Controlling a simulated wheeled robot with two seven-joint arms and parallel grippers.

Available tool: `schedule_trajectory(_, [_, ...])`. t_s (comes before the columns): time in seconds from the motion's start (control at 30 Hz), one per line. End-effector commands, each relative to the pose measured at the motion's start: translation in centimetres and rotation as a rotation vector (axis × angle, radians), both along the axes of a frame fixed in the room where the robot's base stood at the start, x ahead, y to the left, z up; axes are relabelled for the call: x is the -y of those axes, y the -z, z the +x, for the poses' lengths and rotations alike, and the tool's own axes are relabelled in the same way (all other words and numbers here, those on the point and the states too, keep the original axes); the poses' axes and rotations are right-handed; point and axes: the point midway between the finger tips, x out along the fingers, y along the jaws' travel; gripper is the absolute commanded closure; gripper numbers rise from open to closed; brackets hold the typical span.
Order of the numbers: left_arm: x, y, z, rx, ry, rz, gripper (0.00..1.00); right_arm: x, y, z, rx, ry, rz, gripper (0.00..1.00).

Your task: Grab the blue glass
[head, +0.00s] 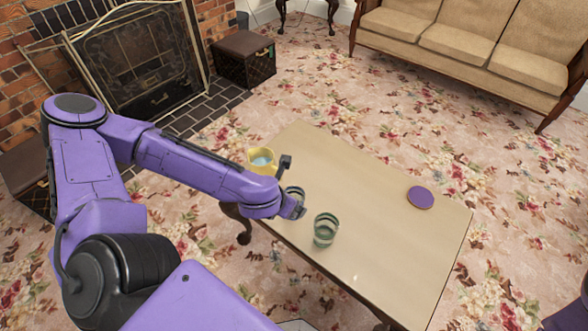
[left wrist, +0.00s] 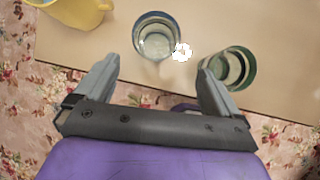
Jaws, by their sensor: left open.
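The blue glass (left wrist: 152,46) is a clear tumbler with a blue rim, upright on the table. In the left wrist view it stands just ahead of the gap between my fingers. In the head view the blue glass (head: 297,191) is partly hidden by my left gripper (head: 291,186). My left gripper is open and empty, its fingers (left wrist: 157,64) spread to either side of the line to the glass. My right gripper is not in view.
A green glass (head: 326,230) stands close to the right finger, also seen in the left wrist view (left wrist: 241,66). A yellow mug (head: 262,161) stands to the left.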

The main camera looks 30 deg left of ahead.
Motion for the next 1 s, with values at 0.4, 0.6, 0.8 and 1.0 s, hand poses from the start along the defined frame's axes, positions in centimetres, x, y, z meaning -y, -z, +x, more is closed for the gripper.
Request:
schedule_trajectory(0.4, [-0.9,2.4,2.6,0.036,-0.117,-0.077,0.03,0.0,6.6,0.0,0.0,0.0,0.0,1.0])
schedule_trajectory(0.6, [-1.1,4.0,3.9,0.033,-0.114,-0.076,0.03,0.0,6.7,0.0,0.0,0.0,0.0,1.0])
schedule_trajectory(0.8, [-1.5,7.0,6.1,0.031,-0.112,-0.074,0.03,0.0,8.1,0.0,0.0,0.0,0.0,1.0])
schedule_trajectory(1.0, [-1.5,7.7,6.9,0.035,-0.112,-0.077,0.03,0.0,8.3,0.0,0.0,0.0,0.0,1.0])
